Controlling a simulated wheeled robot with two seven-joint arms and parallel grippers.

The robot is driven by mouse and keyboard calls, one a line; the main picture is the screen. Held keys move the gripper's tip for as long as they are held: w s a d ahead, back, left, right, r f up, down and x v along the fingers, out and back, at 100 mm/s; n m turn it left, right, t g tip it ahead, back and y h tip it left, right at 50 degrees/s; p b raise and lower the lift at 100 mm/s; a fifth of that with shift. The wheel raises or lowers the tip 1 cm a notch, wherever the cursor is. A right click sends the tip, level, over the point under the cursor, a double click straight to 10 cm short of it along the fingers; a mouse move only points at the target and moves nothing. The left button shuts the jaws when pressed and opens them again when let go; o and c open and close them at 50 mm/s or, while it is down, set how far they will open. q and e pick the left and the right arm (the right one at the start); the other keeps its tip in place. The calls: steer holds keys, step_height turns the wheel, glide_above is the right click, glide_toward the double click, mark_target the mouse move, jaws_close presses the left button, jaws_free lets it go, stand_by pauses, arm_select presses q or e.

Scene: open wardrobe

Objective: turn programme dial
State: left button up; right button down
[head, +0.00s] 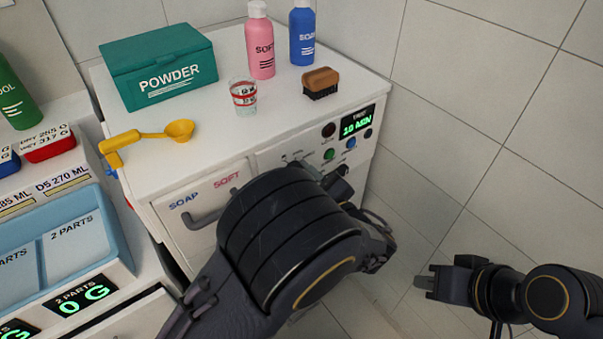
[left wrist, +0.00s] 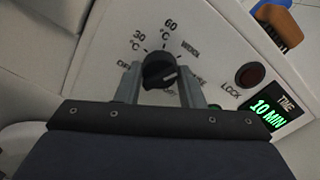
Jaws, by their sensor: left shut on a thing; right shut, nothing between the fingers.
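The programme dial (left wrist: 156,61) is a black knob on the white front panel, with printed marks around it such as 30 °C and 60 °C. In the head view my left arm covers the dial. My right gripper (head: 428,282) is shut and empty, apart from the machine, over the tiled floor at the lower right.
A green display (head: 357,123) reads 10 MIN, beside a red LOCK button (left wrist: 251,75). On the machine top stand a powder box (head: 158,70), pink bottle (head: 260,45), blue bottle (head: 302,35), glass (head: 243,97), brush (head: 320,82) and yellow scoop (head: 150,135). Floor at right is clear.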

arm_select(q)
steer(key=shift+f, duration=0.1)
stand_by(0.3)
steer(key=o, duration=1)
